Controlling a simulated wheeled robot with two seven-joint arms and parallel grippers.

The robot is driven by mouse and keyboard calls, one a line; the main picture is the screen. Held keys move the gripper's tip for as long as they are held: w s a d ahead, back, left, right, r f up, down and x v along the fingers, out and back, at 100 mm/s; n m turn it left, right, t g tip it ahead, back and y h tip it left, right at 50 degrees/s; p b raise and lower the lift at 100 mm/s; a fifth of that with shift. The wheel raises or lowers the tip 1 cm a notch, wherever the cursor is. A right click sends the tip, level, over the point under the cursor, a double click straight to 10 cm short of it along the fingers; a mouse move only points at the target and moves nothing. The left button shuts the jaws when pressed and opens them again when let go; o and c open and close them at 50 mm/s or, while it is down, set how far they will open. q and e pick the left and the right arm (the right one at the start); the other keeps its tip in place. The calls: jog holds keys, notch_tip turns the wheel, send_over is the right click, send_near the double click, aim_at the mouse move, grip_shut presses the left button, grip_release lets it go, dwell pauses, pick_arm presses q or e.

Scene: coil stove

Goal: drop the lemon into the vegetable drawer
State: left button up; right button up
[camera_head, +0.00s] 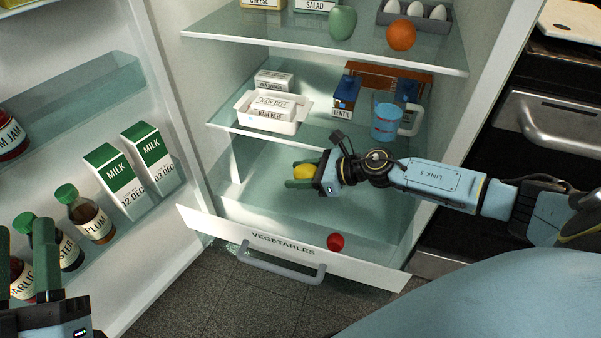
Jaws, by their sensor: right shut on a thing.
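The yellow lemon (304,172) is held between the green fingers of my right gripper (302,175). My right gripper is shut on it, and the arm reaches in from the right. The lemon is above the open vegetable drawer (290,247), which is pulled out at the bottom of the fridge with its white front labelled VEGETABLES. A red round item (335,241) lies in the drawer near its front. My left gripper (22,265) is at the lower left by the door bottles, its green fingers apart and nothing seen between them.
The open fridge door at left holds milk cartons (128,182), bottles (88,216) and a jam jar (10,137). The shelf above the drawer holds a white tray (245,110), a lentil box (345,97) and a blue cup (385,122). The drawer handle (282,268) sticks out forward.

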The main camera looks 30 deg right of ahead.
pick_arm(q)
jog(key=shift+s+r+t, duration=0.35)
jog(key=shift+r+t, duration=0.05)
jog(key=shift+r, duration=0.1)
pick_arm(e)
jog(key=shift+f, duration=0.2)
jog(key=o, duration=1.1)
jog(key=shift+s+d+r, duration=0.15)
jog(key=shift+s+d, duration=0.15)
pick_arm(q)
notch_tip(320, 180, down, 10)
jog(key=w+a+g+y+p, duration=0.1)
jog(key=w+g+y+p, duration=0.1)
jog(key=g, duration=0.5)
jog(key=shift+a+f+g+y+p, duration=0.15)
jog(key=shift+f+g+y+p, duration=0.15)
jog(key=shift+p, duration=0.3)
pick_arm(e)
jog(key=v, duration=1.2)
jog(key=shift+s+r, duration=0.15)
jog(key=shift+r, duration=0.05)
